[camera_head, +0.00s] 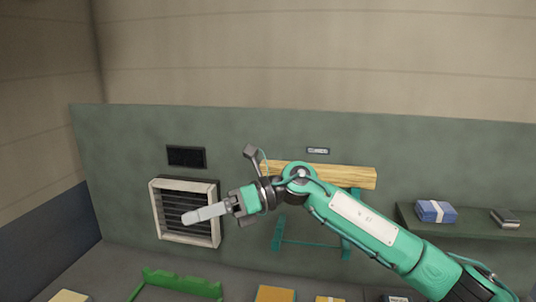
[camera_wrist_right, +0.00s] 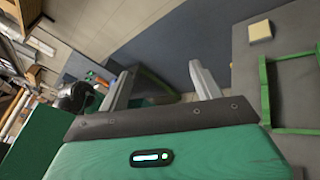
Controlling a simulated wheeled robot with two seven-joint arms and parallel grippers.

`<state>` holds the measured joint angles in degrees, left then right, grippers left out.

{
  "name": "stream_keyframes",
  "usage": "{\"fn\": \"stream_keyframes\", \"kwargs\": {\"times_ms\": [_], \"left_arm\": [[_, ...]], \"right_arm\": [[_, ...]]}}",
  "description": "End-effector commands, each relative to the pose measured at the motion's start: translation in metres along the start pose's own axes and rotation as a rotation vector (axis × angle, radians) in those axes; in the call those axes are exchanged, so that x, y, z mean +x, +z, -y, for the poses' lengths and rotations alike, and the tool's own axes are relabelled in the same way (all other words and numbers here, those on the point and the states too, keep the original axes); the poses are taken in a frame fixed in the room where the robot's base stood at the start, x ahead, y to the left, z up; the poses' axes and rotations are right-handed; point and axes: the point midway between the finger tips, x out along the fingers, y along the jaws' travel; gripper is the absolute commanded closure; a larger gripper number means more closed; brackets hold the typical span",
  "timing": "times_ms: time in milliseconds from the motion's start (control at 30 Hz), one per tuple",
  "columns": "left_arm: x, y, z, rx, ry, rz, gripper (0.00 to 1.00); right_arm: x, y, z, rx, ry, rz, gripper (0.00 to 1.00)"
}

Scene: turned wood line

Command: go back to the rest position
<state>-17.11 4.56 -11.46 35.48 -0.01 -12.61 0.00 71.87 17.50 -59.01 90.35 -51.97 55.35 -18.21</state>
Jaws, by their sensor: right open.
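My right arm comes in from the lower right in the head view and reaches to the left across the green-grey back panel. Its gripper (camera_head: 190,217) is in front of a vent with a pale frame (camera_head: 154,212), with the fingers pointing left. In the right wrist view the two grey fingers of the right gripper (camera_wrist_right: 161,82) stand wide apart with nothing between them. My left gripper does not show in the head view.
A wooden board (camera_head: 345,177) is behind my right arm. A shelf (camera_head: 470,229) at the right bears a blue bundle (camera_head: 435,211) and a dark block (camera_head: 505,217). A green frame (camera_head: 180,283) and a yellow block (camera_head: 68,296) are below; the yellow block also shows in the wrist view (camera_wrist_right: 260,31).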

Motion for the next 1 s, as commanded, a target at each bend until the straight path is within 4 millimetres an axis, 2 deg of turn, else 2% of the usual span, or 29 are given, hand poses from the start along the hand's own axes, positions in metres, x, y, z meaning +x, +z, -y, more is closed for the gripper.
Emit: {"fn": "stream_keyframes", "kwargs": {"times_ms": [100, 267, 433, 567, 667, 767, 867, 1000], "left_arm": [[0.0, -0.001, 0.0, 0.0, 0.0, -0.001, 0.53], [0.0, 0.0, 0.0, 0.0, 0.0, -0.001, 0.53], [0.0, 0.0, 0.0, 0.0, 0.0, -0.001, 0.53], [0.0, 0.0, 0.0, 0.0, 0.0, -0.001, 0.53], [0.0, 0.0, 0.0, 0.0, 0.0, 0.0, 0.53], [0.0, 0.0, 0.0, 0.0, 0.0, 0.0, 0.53], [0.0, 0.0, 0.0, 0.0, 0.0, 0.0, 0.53], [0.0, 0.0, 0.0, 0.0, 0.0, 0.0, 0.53]], "right_arm": [[0.008, 0.002, -0.007, 0.116, 0.087, 0.227, 0.34], [-0.003, 0.008, -0.007, 0.297, 0.172, 0.528, 0.34], [-0.033, 0.002, 0.007, 0.521, 0.231, 0.842, 0.34], [-0.065, -0.015, 0.026, 0.71, 0.255, 1.075, 0.34], [-0.09, -0.038, 0.043, 0.863, 0.26, 1.248, 0.34], [-0.115, -0.07, 0.061, 1.025, 0.253, 1.418, 0.34], [-0.138, -0.111, 0.078, 1.19, 0.232, 1.58, 0.34], [-0.164, -0.18, 0.095, 1.427, 0.182, 1.796, 0.34]]}}
